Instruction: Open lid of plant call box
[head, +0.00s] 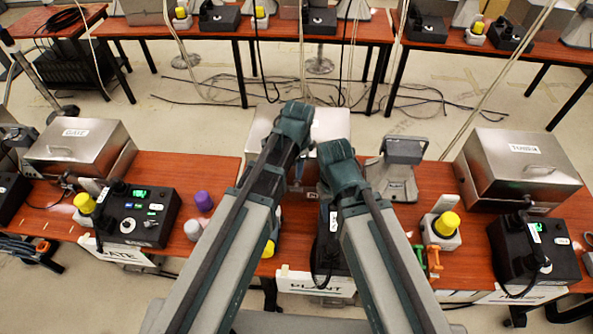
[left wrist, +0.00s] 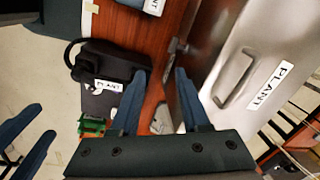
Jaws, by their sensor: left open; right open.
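The plant call box (head: 331,124) is a silver metal box at the back middle of the table, partly hidden behind my arms. In the left wrist view its lid (left wrist: 262,70), labelled PLANT, looks shut, and its handle (left wrist: 236,80) lies to the right of my left gripper. My left gripper (left wrist: 160,75) is open and empty, its fingers pointing toward the table and the box's front edge. My right gripper (left wrist: 27,138) shows at the left of that view, open, with its fingers apart and nothing between them. In the head view the fingertips are hidden behind my wrists.
A black PLANT phone (left wrist: 108,62) stands before the box. A grey metal stand (head: 395,170) is right of my arms. The GATE box (head: 80,148) and another metal box (head: 515,165) stand left and right. A purple-topped item (head: 203,201) and yellow-topped item (head: 446,226) flank my arms.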

